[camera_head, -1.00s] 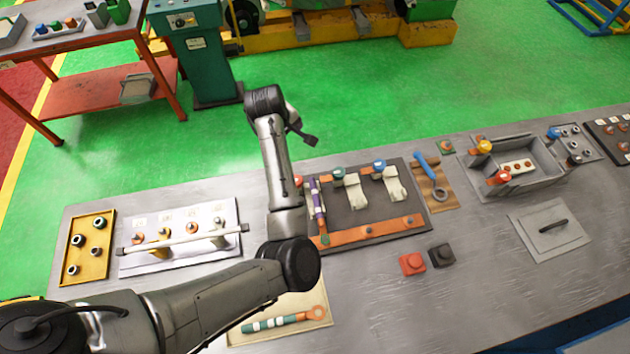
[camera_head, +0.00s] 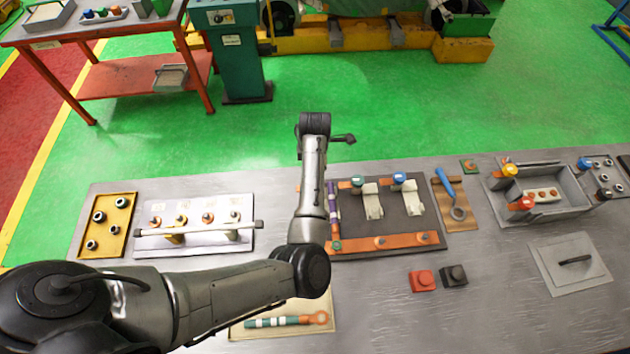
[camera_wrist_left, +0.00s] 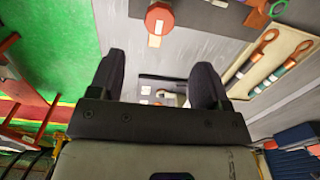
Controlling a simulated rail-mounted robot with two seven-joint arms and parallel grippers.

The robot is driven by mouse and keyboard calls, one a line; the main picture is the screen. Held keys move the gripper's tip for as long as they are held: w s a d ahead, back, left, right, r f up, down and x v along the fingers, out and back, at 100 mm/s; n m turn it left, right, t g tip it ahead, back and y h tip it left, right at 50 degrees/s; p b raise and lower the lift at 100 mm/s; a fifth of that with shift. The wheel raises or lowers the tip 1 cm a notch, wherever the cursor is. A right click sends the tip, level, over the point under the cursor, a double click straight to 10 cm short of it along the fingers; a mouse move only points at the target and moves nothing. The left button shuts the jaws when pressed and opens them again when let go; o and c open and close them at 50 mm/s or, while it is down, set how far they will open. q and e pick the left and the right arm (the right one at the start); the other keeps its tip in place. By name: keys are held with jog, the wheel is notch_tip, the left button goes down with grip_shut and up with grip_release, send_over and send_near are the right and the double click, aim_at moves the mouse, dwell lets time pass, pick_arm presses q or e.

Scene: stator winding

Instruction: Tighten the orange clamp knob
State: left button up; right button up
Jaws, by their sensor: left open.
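The orange clamp knob (camera_wrist_left: 159,18) is at the top of the left wrist view, with a pale tab below it. It lies beyond the fingertips and apart from them. My left gripper (camera_wrist_left: 160,70) is open, with nothing between its two dark fingers. In the head view my forearm stands over the left edge of the dark clamp board (camera_head: 408,226) and hides part of it. Two clamps with a green knob (camera_head: 358,181) and a blue knob (camera_head: 399,178) show on that board. My left fingers are not clear in the head view. My right gripper is not in view.
A white panel with a raised bar (camera_head: 245,225) and a yellow tray (camera_head: 122,205) lie left of the board. A tool tray (camera_head: 240,331) lies in front. Red (camera_head: 421,281) and black (camera_head: 453,276) blocks, a grey box (camera_head: 575,212) and a lidded plate (camera_head: 590,282) are right.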

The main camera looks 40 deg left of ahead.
pick_arm(q)
notch_tip(320, 180, down, 10)
dwell(0.5)
jog(key=shift+r, duration=0.1)
jog(key=c, duration=0.9)
